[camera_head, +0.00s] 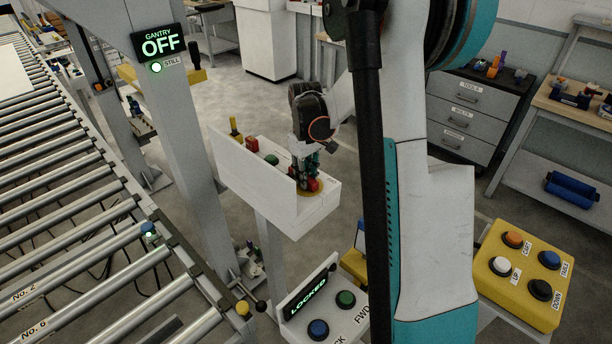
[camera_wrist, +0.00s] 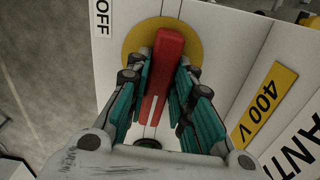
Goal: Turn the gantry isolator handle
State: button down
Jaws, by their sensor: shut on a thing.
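The gantry isolator handle is a red bar with a white line (camera_wrist: 165,75) on a round yellow plate (camera_wrist: 133,38), seen in the wrist view. The plate sits on a white box (camera_head: 318,212), and its edge shows in the head view. My gripper (camera_wrist: 160,85) has its teal-padded fingers on both sides of the red handle, shut on it. In the head view my gripper (camera_head: 304,172) reaches down onto the handle at the box's right end, and hides most of it. An "OFF" label (camera_wrist: 102,18) is beside the plate.
A display (camera_head: 159,42) on the post reads "GANTRY OFF". A "LOCKED" display (camera_head: 308,292) stands by blue and green buttons. A roller conveyor (camera_head: 75,185) runs along the left. A yellow button box (camera_head: 520,275) is at the right. A yellow "400 V" label (camera_wrist: 264,103) is near the handle.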

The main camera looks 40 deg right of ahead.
jog(key=shift+n, duration=0.6)
jog(key=c, duration=1.4)
grip_release()
notch_tip(320, 180, up, 12)
jog(key=shift+a, duration=0.1)
